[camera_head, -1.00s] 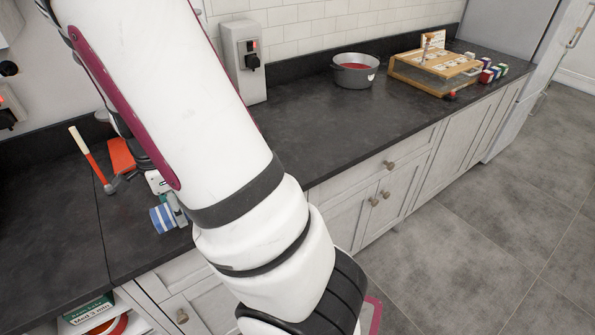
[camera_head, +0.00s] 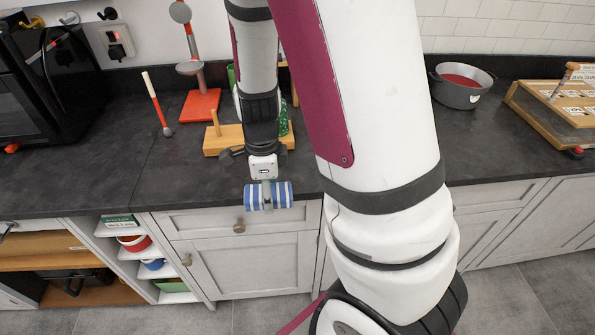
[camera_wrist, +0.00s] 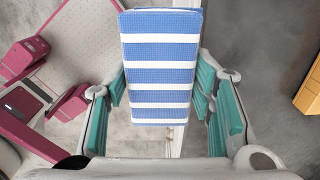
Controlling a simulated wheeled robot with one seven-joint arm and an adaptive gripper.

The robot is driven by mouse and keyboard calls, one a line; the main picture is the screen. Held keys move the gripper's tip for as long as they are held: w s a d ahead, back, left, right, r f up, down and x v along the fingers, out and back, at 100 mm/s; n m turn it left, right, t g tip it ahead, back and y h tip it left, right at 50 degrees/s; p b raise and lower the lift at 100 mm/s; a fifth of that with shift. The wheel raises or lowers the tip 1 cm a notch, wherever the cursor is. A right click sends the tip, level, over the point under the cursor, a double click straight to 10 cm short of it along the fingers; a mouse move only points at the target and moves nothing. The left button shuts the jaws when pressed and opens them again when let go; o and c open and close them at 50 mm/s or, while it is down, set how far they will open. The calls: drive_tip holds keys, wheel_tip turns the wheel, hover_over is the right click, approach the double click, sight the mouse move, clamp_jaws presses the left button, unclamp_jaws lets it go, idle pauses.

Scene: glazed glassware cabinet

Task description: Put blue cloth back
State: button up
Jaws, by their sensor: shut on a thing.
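The blue cloth (camera_head: 280,194) is blue with white stripes and looks like a folded block. My gripper (camera_head: 267,187) is shut on it. In the head view the cloth is in front of the counter's front edge, above the cabinet drawer. In the wrist view the cloth (camera_wrist: 161,66) sits between the green-padded fingers of my gripper (camera_wrist: 165,92), with grey floor behind it. Part of the far side of the cloth is hidden.
Behind my gripper a wooden stand (camera_head: 222,140) and a red-based stand (camera_head: 200,104) are on the dark counter. A hammer (camera_head: 158,105) is left of them. Open shelves (camera_head: 118,230) hold bowls below. A pot (camera_head: 462,86) stands right.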

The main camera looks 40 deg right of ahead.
hover_over(291, 177)
drive_tip(key=shift+f, duration=0.65)
drive_tip(key=shift+w+f+p, duration=0.1)
drive_tip(key=shift+f+p, duration=0.4)
drive_tip(key=shift+f, duration=1.25)
drive_tip(key=shift+f, duration=0.1)
drive_tip(key=o, duration=1.1)
